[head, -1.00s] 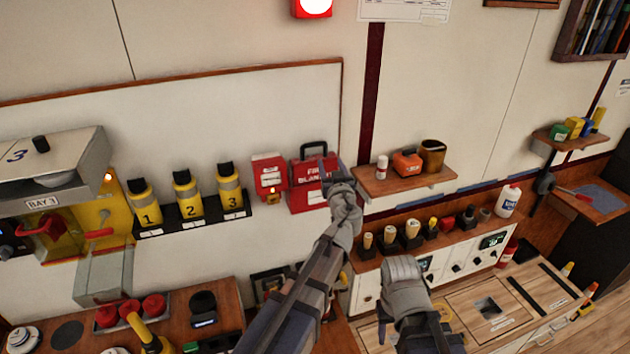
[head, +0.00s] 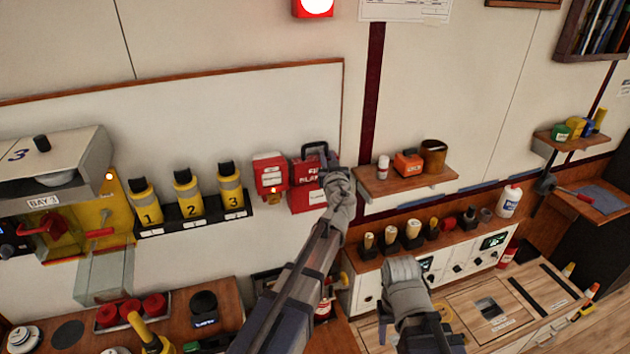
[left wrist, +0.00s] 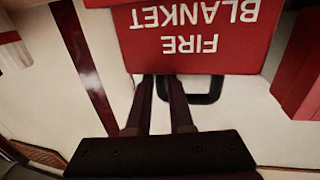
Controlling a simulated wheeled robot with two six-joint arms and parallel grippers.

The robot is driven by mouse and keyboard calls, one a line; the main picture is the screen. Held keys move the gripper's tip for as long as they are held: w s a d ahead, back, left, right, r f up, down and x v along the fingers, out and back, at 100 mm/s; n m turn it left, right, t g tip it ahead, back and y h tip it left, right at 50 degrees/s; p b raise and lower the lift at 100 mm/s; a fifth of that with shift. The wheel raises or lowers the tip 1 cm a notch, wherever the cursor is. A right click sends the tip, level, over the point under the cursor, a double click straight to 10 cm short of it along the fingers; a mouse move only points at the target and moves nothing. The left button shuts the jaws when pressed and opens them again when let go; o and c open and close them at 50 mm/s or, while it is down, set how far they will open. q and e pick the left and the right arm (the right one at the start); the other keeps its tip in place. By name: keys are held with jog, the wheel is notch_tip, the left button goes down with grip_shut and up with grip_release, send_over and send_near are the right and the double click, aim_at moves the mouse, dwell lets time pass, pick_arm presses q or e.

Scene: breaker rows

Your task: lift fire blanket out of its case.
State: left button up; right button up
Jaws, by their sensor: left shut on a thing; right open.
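The fire blanket (head: 304,173) is a red pack lettered FIRE BLANKET with a black handle (head: 315,148) on top. It stands at its red case (head: 307,202), which has a white label, on the wall. How deep it sits in the case is hard to tell. My left gripper (head: 328,163) is at the handle's right side. In the left wrist view the lettered red face (left wrist: 195,40) appears upside down, and the two fingers (left wrist: 162,92) are shut on one side of the handle (left wrist: 208,90). My right arm shows low in the head view, but its fingers do not.
A red box (head: 270,174) is mounted close left of the case. Yellow cylinders (head: 187,195) stand in a black rack farther left. A wooden shelf (head: 400,183) with small items is just right of my left gripper.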

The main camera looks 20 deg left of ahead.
pick_arm(q)
grip_shut()
jog(key=shift+r, duration=0.2)
dwell(1.1)
